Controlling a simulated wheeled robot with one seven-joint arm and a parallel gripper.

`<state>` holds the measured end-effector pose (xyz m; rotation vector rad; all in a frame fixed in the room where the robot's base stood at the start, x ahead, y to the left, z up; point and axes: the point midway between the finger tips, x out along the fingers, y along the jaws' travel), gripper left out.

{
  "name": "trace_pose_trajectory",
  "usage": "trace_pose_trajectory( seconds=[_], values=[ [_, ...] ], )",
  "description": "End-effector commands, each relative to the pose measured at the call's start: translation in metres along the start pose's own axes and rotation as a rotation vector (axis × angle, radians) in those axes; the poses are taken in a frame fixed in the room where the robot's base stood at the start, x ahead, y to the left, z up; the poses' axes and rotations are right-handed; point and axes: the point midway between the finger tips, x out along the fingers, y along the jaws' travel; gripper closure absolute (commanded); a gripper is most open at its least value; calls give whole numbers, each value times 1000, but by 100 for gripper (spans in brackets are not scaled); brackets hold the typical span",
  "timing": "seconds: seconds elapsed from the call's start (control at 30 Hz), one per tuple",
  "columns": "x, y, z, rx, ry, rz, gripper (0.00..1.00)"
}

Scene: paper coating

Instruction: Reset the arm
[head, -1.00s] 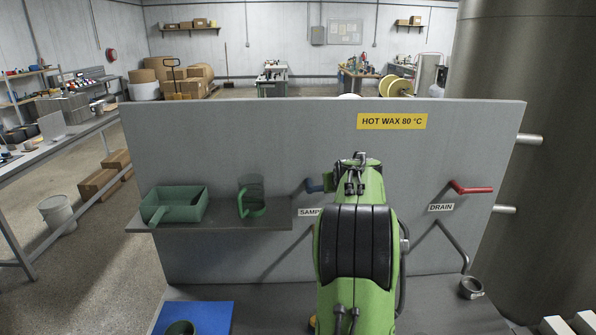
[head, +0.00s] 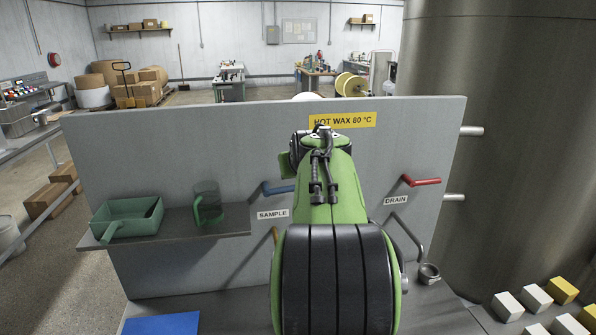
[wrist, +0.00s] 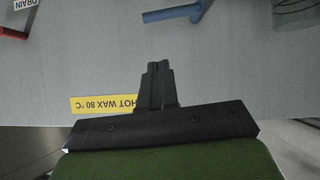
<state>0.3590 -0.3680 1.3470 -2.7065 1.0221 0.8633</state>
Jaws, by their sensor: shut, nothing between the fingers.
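My gripper (wrist: 158,85) shows in the wrist view with its black fingers closed together and nothing between them. It is in front of the grey panel (head: 120,180), whose yellow HOT WAX 80 °C label (wrist: 103,104) appears upside down there. In the head view my green and black arm rises in front of the panel and hides the gripper fingers. The blue SAMPLE handle (head: 279,188) is left of the arm, and the red DRAIN handle (head: 421,181) is right of it.
A shelf (head: 180,229) on the panel holds a green tray (head: 127,218) and a green-handled clear jug (head: 208,204). A metal cup (head: 429,273) stands under the drain pipe. White and yellow blocks (head: 535,298) sit at the right. A blue mat (head: 162,324) lies at the lower left.

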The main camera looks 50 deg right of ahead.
Motion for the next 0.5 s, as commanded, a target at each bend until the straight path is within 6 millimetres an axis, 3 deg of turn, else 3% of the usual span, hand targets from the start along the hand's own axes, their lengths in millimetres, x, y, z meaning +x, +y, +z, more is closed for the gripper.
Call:
trace_pose_trajectory(
  seconds=[0.4,0.5],
  values=[
    [0,0,0,0,0,-1,100],
    [-10,-18,5,-6,-12,-35,100]
  ],
)
